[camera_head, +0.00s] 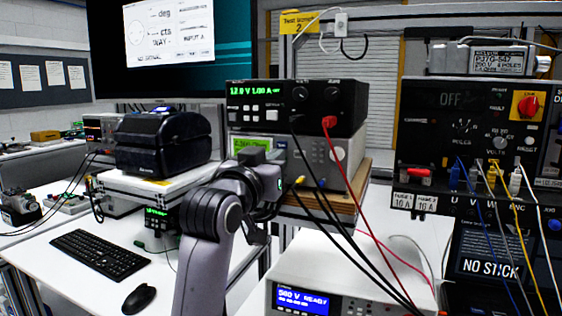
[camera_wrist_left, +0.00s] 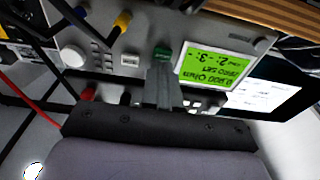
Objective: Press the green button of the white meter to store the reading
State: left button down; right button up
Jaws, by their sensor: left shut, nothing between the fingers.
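The white meter (camera_head: 338,155) sits under a black power supply; my left arm hides much of its front in the head view. Its lit green display (camera_wrist_left: 215,68) shows upside down in the left wrist view, with a reading in Ohm. The green button (camera_wrist_left: 163,52) is beside the display. My left gripper (camera_wrist_left: 163,66) is shut and empty, its fingertips right at the button and overlapping its edge. I cannot tell whether they touch or press it. My right gripper is not in view.
The black power supply (camera_head: 295,105) stands on the meter. Black and red cables (camera_head: 352,215) hang in front, right of my arm. A yellow plug (camera_wrist_left: 123,19) sits in the meter's front. A black printer-like box (camera_head: 163,142) stands left; a white instrument (camera_head: 335,280) is at front.

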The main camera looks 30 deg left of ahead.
pick_arm(q)
jog(key=shift+w, duration=0.3)
dwell(0.4)
jog(key=shift+s, duration=1)
jog(key=s, duration=0.7)
jog(key=shift+s+d, duration=0.25)
dwell(0.5)
